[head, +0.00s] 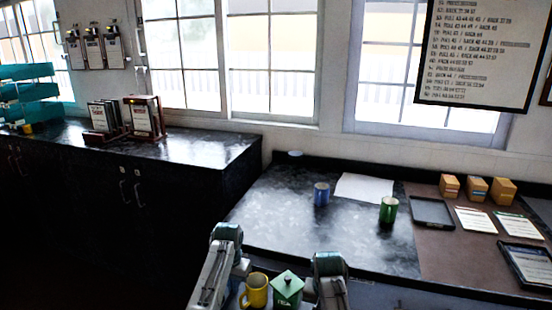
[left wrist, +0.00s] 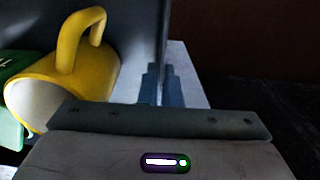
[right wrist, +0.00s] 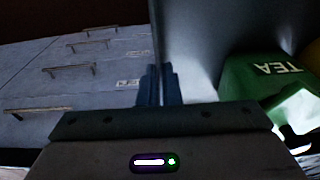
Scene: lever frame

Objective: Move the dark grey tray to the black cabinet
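The dark grey tray (left wrist: 140,45) is held between my two grippers, low at the front of the head view. It carries a yellow mug (head: 256,290) and a green box marked TEA (head: 287,287). My left gripper (left wrist: 160,75) is shut on one tray wall, beside the mug. My right gripper (right wrist: 158,75) is shut on the opposite wall (right wrist: 195,40), beside the green box. In the head view my left gripper (head: 227,236) shows left of the mug. The black cabinet (head: 190,180) stands at the left, under the windows. Most of the tray is hidden in the head view.
The cabinet top (head: 205,143) is clear at its right end; file racks (head: 142,117) and teal trays (head: 28,90) stand further left. The counter ahead (head: 325,230) holds a blue mug (head: 321,194), a green mug (head: 388,210), paper (head: 365,188) and a black tray (head: 432,212).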

